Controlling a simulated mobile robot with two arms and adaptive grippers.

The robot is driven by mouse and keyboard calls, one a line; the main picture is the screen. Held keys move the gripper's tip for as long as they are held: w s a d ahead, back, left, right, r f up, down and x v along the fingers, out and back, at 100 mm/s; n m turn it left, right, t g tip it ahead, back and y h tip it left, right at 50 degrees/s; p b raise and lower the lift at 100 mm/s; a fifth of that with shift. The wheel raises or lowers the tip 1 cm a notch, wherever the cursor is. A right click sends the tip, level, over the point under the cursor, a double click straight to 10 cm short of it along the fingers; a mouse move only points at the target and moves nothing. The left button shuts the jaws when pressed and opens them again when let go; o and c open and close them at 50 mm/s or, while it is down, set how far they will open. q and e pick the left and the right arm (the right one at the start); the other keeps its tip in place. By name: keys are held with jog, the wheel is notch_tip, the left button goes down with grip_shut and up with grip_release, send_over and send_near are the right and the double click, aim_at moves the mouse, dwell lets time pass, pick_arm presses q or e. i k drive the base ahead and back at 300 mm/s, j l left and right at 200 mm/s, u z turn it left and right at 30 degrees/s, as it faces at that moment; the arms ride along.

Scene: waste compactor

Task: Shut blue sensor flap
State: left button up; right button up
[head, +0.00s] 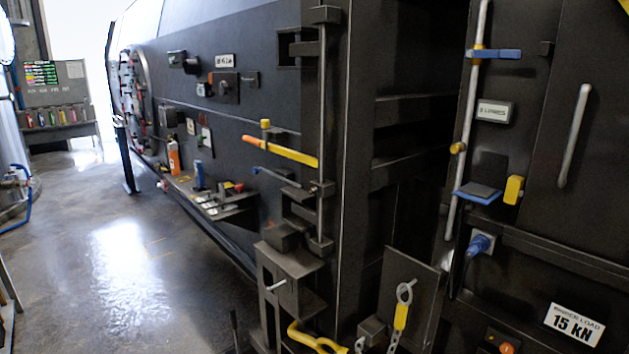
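A small flap with a blue edge and dark top face (478,193) sticks out roughly level from the dark door panel at the right of the head view. It sits below a dark recess or housing (489,164), and a yellow block (513,190) is just to its right. I take it for the blue sensor flap; it appears to stand open. Neither of my grippers shows in this view.
A vertical rod (466,120) with a blue lever (494,54) runs beside the flap. A blue knob (480,244) is below it. A long handle (574,135) is right. A chain (402,310) hangs lower left. Open floor (130,260) lies left.

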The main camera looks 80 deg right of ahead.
aim_at(477, 193)
jog(key=k+z, duration=0.1)
jog(key=z, duration=0.25)
jog(key=k+l+z, duration=0.1)
jog(key=z, duration=0.2)
jog(key=l+z, duration=0.2)
jog(key=z, duration=0.15)
jog(key=k, duration=0.05)
